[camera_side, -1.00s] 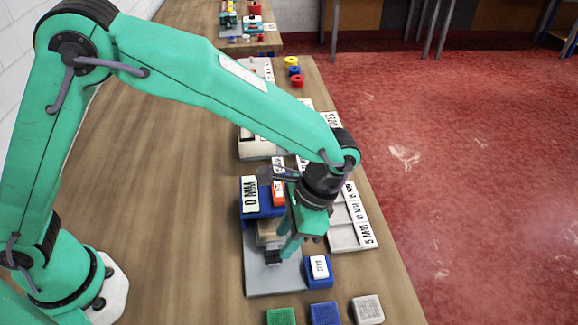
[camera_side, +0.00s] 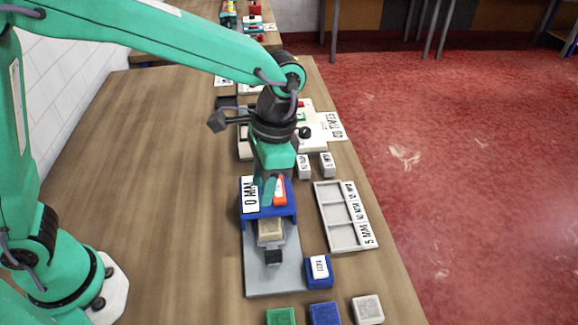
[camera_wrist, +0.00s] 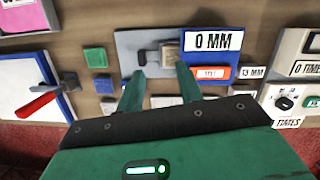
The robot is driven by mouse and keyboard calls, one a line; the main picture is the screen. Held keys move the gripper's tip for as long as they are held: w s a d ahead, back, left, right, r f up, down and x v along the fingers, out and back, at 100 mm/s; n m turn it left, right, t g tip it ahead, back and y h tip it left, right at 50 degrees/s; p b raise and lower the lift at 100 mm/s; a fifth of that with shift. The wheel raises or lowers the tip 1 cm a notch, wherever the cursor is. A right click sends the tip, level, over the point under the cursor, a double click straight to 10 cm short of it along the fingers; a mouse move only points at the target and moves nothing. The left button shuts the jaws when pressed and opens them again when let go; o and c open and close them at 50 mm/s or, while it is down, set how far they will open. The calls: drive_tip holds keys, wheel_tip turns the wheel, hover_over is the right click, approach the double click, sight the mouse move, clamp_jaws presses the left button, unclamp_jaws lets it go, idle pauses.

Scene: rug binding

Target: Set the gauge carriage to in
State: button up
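The gauge stands on a grey base plate (camera_side: 262,284). Its blue housing (camera_side: 284,211) carries a white "0 MM" sign (camera_side: 250,194) and an orange button (camera_side: 280,191). A tan block (camera_side: 270,231), which looks like the carriage, sits on the plate against the housing, with a dark handle (camera_side: 273,257) at its near end. Both also show in the wrist view, the tan block (camera_wrist: 168,53) and the dark handle (camera_wrist: 146,58). My gripper (camera_wrist: 160,72) is open and empty. In the side view my gripper (camera_side: 266,190) is over the housing, partly covering it; contact cannot be told.
A grey tray (camera_side: 338,215) with three compartments and MM labels lies to the right. Two grey labelled blocks (camera_side: 304,167) (camera_side: 327,165) stand behind it. A blue block with a white label (camera_side: 319,272) is near the plate. Green (camera_side: 281,315), blue (camera_side: 325,314) and grey blocks (camera_side: 367,310) line the front.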

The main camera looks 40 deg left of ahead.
drive_tip(key=s+a+r+n+t, duration=0.3)
drive_tip(key=s+a+r, duration=0.1)
drive_tip(key=a, duration=0.5)
drive_tip(key=s+a+r+n+t+h, duration=0.1)
drive_tip(key=s+a+r+n+t, duration=0.2)
drive_tip(key=a, duration=0.6)
drive_tip(key=shift+s+r+h, duration=0.3)
drive_tip(key=shift+s+r, duration=0.5)
drive_tip(key=shift+s, duration=0.05)
idle(0.4)
drive_tip(key=w+d+f+m+g, duration=0.4)
drive_tip(key=w+d, duration=0.3)
drive_tip(key=d, duration=0.4)
drive_tip(key=w+d+f+m+g+y, duration=0.1)
drive_tip(key=d+f+m+g+y, duration=0.2)
drive_tip(key=d+f, duration=0.8)
drive_tip(key=d+m, duration=0.1)
drive_tip(key=d, duration=0.1)
drive_tip(key=shift+d+f+g, duration=0.2)
drive_tip(key=shift+d+g, duration=0.15)
drive_tip(key=shift+g, duration=0.05)
